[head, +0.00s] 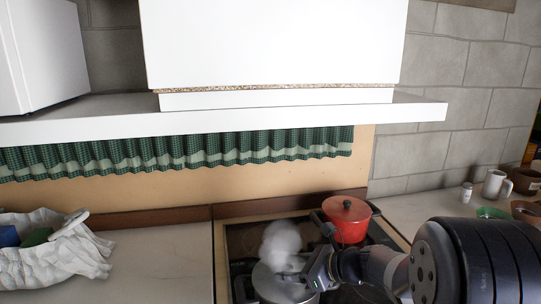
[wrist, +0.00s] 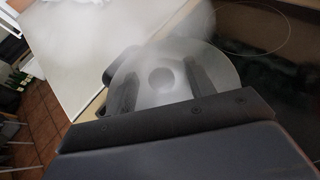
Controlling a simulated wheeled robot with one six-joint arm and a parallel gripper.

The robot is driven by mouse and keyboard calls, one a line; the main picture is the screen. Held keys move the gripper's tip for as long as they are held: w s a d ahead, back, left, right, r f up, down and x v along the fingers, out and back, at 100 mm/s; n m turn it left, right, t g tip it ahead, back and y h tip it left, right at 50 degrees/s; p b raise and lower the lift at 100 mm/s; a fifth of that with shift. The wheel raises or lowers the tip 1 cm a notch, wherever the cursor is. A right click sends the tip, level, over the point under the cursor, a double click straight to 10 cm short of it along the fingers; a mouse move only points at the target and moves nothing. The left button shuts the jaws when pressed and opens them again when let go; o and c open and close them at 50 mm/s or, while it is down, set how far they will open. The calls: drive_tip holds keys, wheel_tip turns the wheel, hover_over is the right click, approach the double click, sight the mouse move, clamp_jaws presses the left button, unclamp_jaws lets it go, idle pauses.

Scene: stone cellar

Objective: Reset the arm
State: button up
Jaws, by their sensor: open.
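My arm reaches in from the lower right of the head view. My gripper (head: 300,271) is at the stove, low over a metal pot or lid (head: 270,283), with white steam rising beside it. In the wrist view my gripper (wrist: 160,85) has its two dark fingers apart. Between and beyond them is a round pale lid (wrist: 225,72) with a dark round knob (wrist: 161,79). Steam blurs this view, and I cannot tell whether the fingers touch the knob.
A red lidded pot (head: 347,222) stands on the stove just behind my gripper. A white mug (head: 496,184) and a small shaker (head: 466,193) stand on the right counter. A white cloth bag (head: 55,260) lies at left. A white shelf (head: 230,118) hangs above.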

drive_tip(key=shift+w+a+r+p, duration=0.15)
drive_tip(key=shift+a+r+p, duration=0.1)
drive_tip(key=shift+r+p, duration=0.6)
drive_tip(key=shift+w+a+r+p, duration=0.1)
drive_tip(key=shift+a+r+p, duration=0.1)
drive_tip(key=shift+r+p, duration=0.65)
